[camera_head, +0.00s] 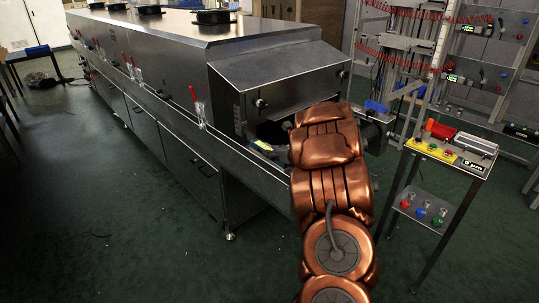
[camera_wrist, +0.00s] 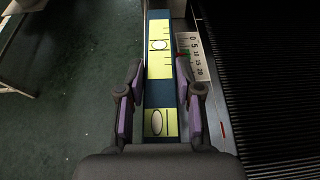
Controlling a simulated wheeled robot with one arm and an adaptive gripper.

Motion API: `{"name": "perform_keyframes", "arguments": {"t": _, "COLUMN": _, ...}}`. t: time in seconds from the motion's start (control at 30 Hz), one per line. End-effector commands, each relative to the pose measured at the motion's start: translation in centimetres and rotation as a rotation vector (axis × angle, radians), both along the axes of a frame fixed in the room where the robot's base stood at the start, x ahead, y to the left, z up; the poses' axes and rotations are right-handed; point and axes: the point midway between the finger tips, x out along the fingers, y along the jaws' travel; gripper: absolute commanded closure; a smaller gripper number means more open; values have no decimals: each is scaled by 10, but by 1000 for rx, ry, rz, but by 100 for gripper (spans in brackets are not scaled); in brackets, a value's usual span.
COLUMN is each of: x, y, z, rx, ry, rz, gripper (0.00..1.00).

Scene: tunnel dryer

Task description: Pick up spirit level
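The spirit level (camera_wrist: 159,95) is a long dark blue bar with yellow-green faces and round vials. It runs away from me down the middle of the wrist view, along a metal ledge beside the conveyor. My gripper (camera_wrist: 160,72) is open, with one finger on each side of the level. I see a narrow gap on the left; on the right the finger is very close, and I cannot tell whether it touches. In the head view a small yellow and blue piece, likely the level (camera_head: 262,146), shows at the dryer mouth; my arm hides the gripper.
A dark ribbed conveyor (camera_wrist: 266,75) and a numbered scale strip (camera_wrist: 195,58) lie right of the level. The steel dryer (camera_head: 200,80) fills the left and centre. A small instrument stand (camera_head: 450,160) is at right. Green floor is open at left.

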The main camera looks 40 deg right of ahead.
Motion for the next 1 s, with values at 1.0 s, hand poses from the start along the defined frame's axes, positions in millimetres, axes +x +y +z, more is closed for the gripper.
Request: {"name": "perform_keyframes", "arguments": {"t": 1.0, "x": 0, "y": -1, "z": 8, "rx": -3, "ry": -2, "rz": 0, "gripper": 100}}
